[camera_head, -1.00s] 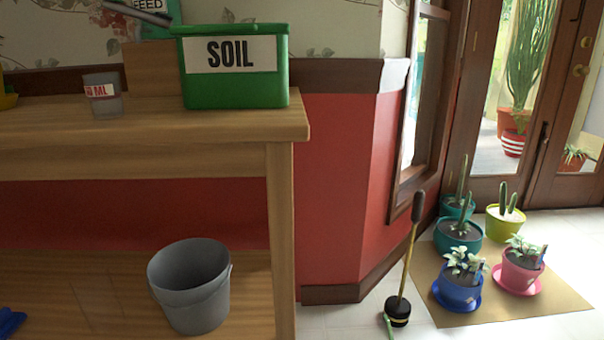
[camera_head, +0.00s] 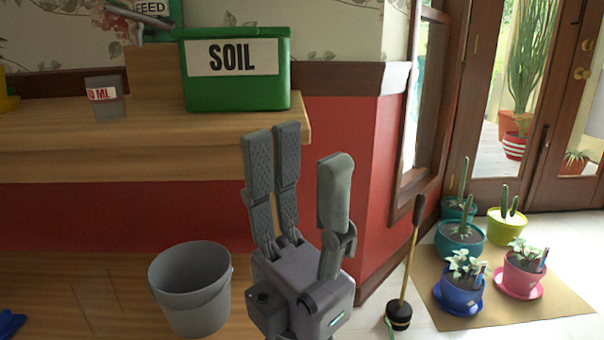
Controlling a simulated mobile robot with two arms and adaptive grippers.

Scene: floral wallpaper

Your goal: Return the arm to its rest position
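My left gripper (camera_head: 304,150) stands upright in the lower middle of the head view, with its grey fingers pointing up. Two fingers are side by side on the left, and one is apart on the right. The gap between them is wide and empty, so the gripper is open. My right gripper is not in view.
A grey bucket (camera_head: 190,290) sits on the lower shelf. A long-handled tool (camera_head: 409,258) stands right of the gripper. Several potted plants stand on a brown mat (camera_head: 432,290).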

